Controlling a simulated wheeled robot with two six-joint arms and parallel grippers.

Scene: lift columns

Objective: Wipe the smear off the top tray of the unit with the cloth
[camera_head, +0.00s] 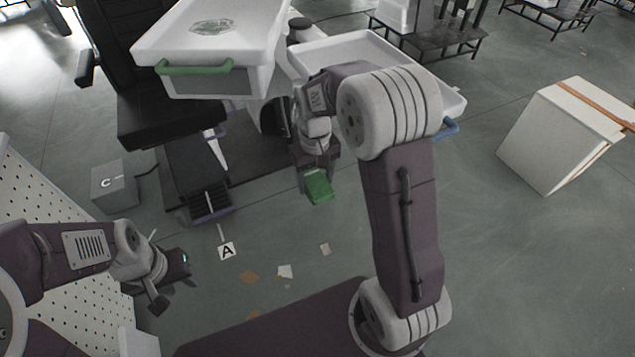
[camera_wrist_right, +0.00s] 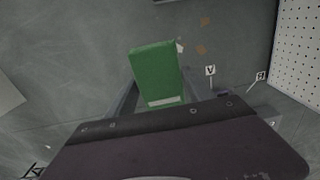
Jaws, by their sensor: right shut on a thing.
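The unit's white top tray (camera_head: 255,50) has a green handle (camera_head: 195,69) at its front. A pale greenish smear (camera_head: 212,27) lies on its upper surface. My right gripper (camera_head: 317,175) is shut on the green cloth (camera_head: 318,188), a folded block. It hangs below and to the right of the top tray, clear of it. In the right wrist view the cloth (camera_wrist_right: 157,73) sits between the fingers, over the floor. My left gripper (camera_head: 173,294) is low at the left, empty, with its fingers apart, far from the tray.
A second white tray (camera_head: 455,100) with a blue handle (camera_head: 446,129) is behind my right arm. A dark chair (camera_head: 160,122) stands left of the unit. A grey box (camera_head: 113,186) marked C, a white box (camera_head: 550,135) and a perforated panel (camera_head: 45,200) stand around. Scraps (camera_head: 285,271) lie on the floor.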

